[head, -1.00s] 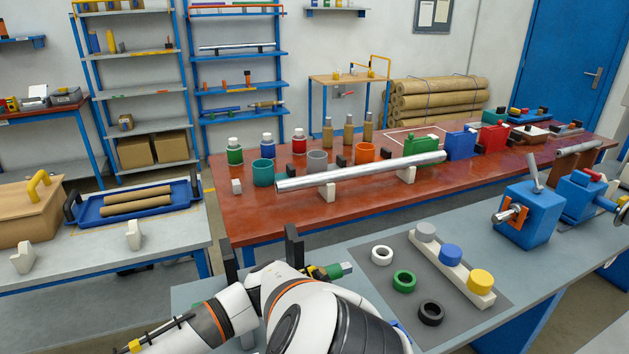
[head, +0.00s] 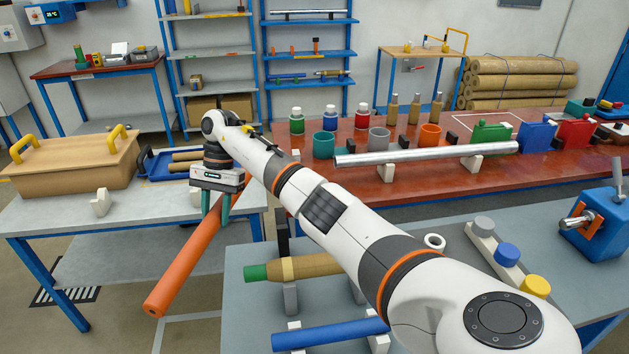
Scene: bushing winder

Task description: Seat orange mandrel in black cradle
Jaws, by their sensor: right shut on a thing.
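The orange mandrel (head: 185,262) is a long bar. It slants in the air from lower left toward the upper right, in the gap beside the grey bench (head: 238,300). My right gripper (head: 216,208), whose arm crosses the head view from the lower right, is shut on it with teal fingers near its upper end. A black upright (head: 282,240), which looks like part of the black cradle, stands at the grey bench's back left edge, right of the mandrel. The rest of the cradle is hidden by my arm. My left gripper is not in view.
A tan bar with a green end (head: 300,268) and a blue bar (head: 328,334) rest on supports on the grey bench. A white V-block (head: 100,203) and wooden box (head: 75,163) stand on the left table. A silver bar (head: 425,153) lies on the red table's supports.

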